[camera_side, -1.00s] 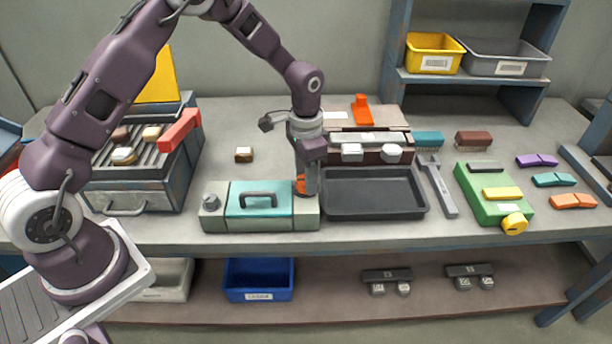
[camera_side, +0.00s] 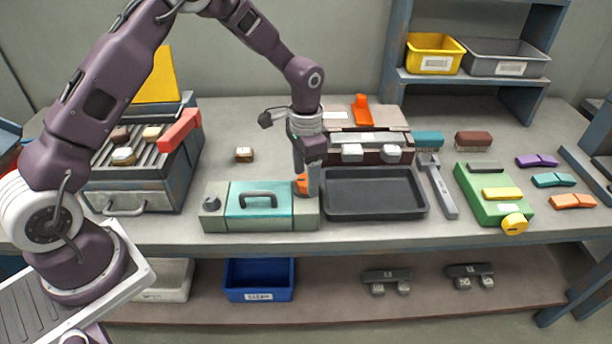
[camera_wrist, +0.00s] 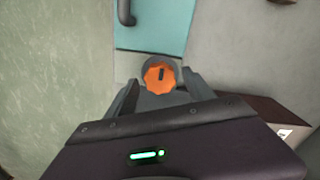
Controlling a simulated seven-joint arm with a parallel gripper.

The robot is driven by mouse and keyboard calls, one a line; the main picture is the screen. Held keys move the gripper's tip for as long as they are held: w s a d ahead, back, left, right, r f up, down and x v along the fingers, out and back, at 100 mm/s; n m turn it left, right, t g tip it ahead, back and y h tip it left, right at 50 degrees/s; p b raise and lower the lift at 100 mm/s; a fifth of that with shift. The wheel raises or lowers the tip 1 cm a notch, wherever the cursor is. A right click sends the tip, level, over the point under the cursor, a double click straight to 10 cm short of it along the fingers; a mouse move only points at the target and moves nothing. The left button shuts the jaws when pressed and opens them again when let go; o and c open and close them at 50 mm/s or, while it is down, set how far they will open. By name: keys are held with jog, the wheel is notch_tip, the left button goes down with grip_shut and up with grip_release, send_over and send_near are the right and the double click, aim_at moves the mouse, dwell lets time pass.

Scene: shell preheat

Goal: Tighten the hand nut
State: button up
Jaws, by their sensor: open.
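The orange hand nut (camera_side: 301,183) sits at the right end of the grey-green box (camera_side: 305,215) with a teal lid (camera_side: 259,208). In the wrist view the nut (camera_wrist: 160,76) is a scalloped orange knob with a dark slot mark. My gripper (camera_side: 308,190) points down at the nut. In the wrist view my gripper's fingers (camera_wrist: 157,88) are apart, one on each side of the nut, close to it. I cannot tell whether they touch it. In the side view a finger hides part of the nut.
A dark tray (camera_side: 373,193) lies just right of the box. A black handle (camera_side: 258,199) stands up from the teal lid. A grill with a red handle (camera_side: 180,130) is at the left. A wrench (camera_side: 439,188) lies right of the tray. The bench front is clear.

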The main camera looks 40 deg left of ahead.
notch_tip(320, 180, up, 7)
jog(key=shift+f, duration=0.15)
jog(key=s+r+n+t, duration=0.2)
jog(key=s+r+t, duration=0.1)
jog(key=s+r, duration=1.1)
jog(key=s+r+n+t, duration=0.2)
jog(key=s+r, duration=0.2)
jog(key=s, duration=1.1)
jog(key=shift+s+n+t, duration=0.25)
jog(key=shift+n+t, duration=0.05)
